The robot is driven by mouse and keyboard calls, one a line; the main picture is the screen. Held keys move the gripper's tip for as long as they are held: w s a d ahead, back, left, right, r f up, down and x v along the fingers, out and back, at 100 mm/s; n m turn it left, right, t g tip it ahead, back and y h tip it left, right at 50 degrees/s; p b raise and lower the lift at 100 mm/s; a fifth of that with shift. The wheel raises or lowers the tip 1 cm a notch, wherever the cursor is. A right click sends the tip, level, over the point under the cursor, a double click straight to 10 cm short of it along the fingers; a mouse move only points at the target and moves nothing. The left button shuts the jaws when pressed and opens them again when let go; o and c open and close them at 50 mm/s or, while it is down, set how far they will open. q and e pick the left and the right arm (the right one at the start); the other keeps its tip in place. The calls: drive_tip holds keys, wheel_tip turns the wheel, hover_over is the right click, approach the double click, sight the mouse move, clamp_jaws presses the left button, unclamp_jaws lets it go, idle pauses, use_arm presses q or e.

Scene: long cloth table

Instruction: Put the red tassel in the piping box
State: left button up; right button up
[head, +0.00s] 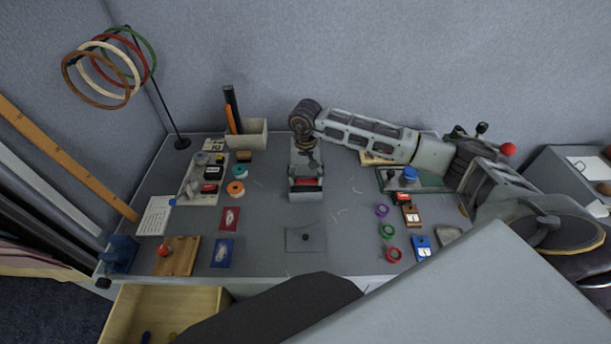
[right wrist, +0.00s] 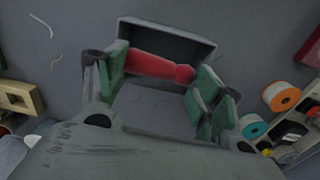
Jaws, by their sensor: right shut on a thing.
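The red tassel (right wrist: 155,68) lies lengthwise between the green-padded fingers of my right gripper (right wrist: 158,82) in the right wrist view. The gripper is shut on it, with a finger near each end. A small grey open box (right wrist: 170,35), which looks like the piping box, is right at the tassel. In the head view my right gripper (head: 306,160) hangs over this box (head: 306,196), and red (head: 306,182) shows at its opening. I cannot tell whether the tassel touches the box floor or is held just above it. My left gripper is not in view.
Spools (head: 236,188) and a parts tray (head: 190,187) stand to the left. Several coloured rings (head: 388,231) and small blocks (head: 411,214) lie to the right. A pen holder (head: 247,134) is at the back. A grey square with a knob (head: 306,239) lies in front.

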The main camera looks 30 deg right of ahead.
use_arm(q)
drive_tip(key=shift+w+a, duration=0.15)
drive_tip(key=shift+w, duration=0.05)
use_arm(e)
drive_tip(key=o, duration=0.8)
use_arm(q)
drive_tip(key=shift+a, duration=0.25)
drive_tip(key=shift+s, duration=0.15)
